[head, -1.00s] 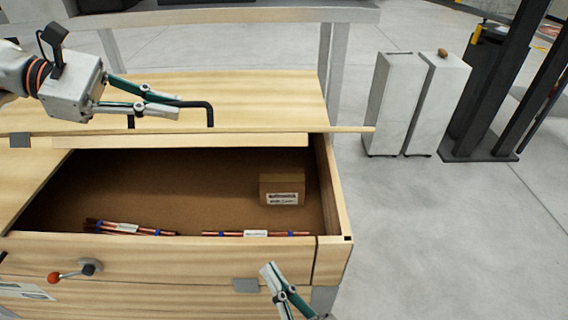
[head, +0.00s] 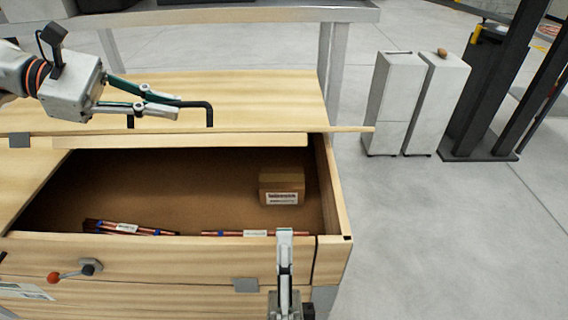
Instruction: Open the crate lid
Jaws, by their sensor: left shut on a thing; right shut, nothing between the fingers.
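The wooden crate (head: 180,249) stands in front of me with its inside partly open to view. Its lid (head: 262,100) lies back over the far part of the crate, with a dark bar handle (head: 211,116) on top. My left gripper (head: 177,106) is shut on the handle, its fingers along the bar. My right gripper (head: 285,232) is shut and empty, upright in front of the crate's front wall near the right corner; its tips overlap the top edge in the picture.
Inside the crate are a cardboard box (head: 282,187) and bundles of copper tubes, one at left (head: 130,229) and one at right (head: 225,234).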

